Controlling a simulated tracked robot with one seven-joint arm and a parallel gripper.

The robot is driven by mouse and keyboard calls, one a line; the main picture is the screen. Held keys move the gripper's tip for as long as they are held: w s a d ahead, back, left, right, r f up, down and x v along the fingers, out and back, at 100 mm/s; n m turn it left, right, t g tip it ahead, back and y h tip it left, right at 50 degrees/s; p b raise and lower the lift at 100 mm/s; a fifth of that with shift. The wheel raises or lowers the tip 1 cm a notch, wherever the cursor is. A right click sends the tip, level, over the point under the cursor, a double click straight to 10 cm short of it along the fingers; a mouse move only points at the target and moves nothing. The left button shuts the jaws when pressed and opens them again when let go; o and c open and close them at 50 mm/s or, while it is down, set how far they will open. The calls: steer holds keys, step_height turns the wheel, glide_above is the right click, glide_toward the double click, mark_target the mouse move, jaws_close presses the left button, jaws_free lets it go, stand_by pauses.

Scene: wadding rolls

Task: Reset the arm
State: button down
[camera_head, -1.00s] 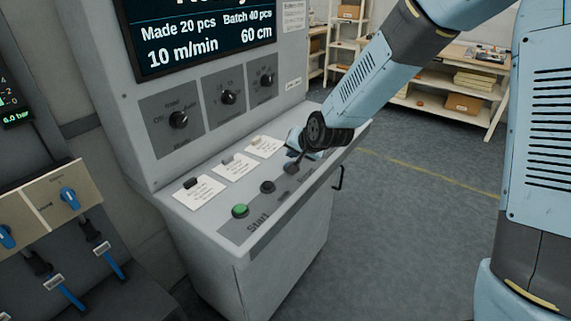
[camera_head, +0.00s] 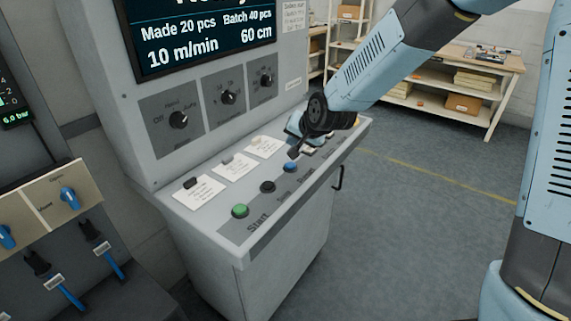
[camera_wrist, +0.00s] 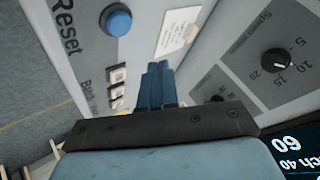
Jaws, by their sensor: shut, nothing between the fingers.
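My gripper (camera_head: 293,153) is shut and empty, just above the sloping control panel (camera_head: 228,222) of the grey machine. In the head view it hangs a little above and behind the blue button (camera_head: 290,167). The wrist view shows its blue closed fingers (camera_wrist: 156,84) in front of the panel. There the blue button (camera_wrist: 117,20) lies up and to the left of the fingertips, beside the printed word Reset, with a visible gap between them. A dark button (camera_head: 267,187) and a green button (camera_head: 240,211) marked Start sit further along the same row.
Three white label cards (camera_head: 232,166) lie along the back of the panel. Rotary knobs (camera_head: 228,97) and a screen (camera_head: 200,40) rise behind it. A wooden shelf (camera_head: 480,85) stands at the back right, with open floor before it.

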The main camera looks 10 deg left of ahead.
steer(key=shift+d, duration=0.15)
steer(key=s+d+r+h, duration=0.25)
steer(key=d+r, duration=0.35)
steer(key=d, duration=0.4)
steer(key=s+d+r+h, duration=0.2)
steer(key=s+d+r, duration=0.25)
steer(key=d, duration=0.55)
steer(key=s+d+r+h, duration=0.1)
steer(key=s+d+r, duration=0.2)
steer(key=s+d, duration=0.5)
steer(key=s+d+r+g, duration=0.1)
steer(key=s+d+r, duration=0.2)
steer(key=s+d, duration=0.6)
steer(key=shift+s+h, duration=0.35)
steer(key=shift+s, duration=0.3)
steer(key=shift+w, duration=0.1)
